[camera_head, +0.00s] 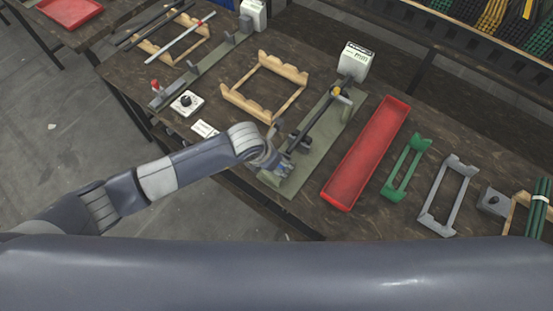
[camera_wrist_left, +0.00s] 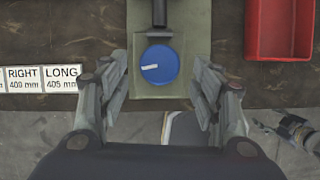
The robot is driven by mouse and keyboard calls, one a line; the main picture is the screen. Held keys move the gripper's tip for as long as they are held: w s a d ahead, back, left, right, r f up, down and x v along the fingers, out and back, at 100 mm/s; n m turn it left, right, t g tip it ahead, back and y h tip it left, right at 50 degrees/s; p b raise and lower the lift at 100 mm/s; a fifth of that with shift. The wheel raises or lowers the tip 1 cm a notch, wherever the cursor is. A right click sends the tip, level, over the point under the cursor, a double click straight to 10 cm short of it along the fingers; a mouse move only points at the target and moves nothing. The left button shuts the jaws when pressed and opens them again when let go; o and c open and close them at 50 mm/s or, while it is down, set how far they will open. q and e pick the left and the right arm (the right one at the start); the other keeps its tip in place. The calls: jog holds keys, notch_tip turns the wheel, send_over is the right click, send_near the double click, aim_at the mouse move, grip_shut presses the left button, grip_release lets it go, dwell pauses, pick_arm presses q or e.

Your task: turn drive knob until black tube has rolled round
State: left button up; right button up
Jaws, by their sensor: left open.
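The mark points left and slightly down in the left wrist view. The black tube (camera_head: 318,119) lies along the press (camera_head: 335,119) in the head view. My left gripper (camera_wrist_left: 160,77) is open, with one finger on each side of the knob and a gap on both sides. In the head view my left gripper (camera_head: 274,163) covers much of the press's near end. A jointed grey part at the lower right of the wrist view may be my right gripper.
A red tray (camera_head: 366,153) lies just right of the press. A wooden rack (camera_head: 236,98) and a label card (camera_head: 205,129) are to its left. Green (camera_head: 407,167) and grey (camera_head: 447,195) racks stand further right. The table's front edge runs close to the knob.

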pick_arm(q)
jog(key=shift+x, duration=1.25)
jog(key=c, duration=1.1)
jog(key=shift+o, duration=0.2)
jog(key=shift+s+d+f+n+y+b, duration=0.1)
jog(key=shift+n+y+b, duration=0.25)
jog(key=shift+n, duration=0.4)
jog(key=shift+s+d+f+n+y+b, duration=0.1)
jog(key=shift+n+y+b, duration=0.2)
jog(key=shift+n, duration=0.45)
jog(key=shift+r+n+t+y+b, duration=0.15)
jog(key=shift+n+t+y+b, duration=0.25)
jog(key=shift+n, duration=0.5)
jog(key=o, duration=1.1)
jog(key=shift+c, duration=0.2)
jog(key=shift+w, duration=0.1)
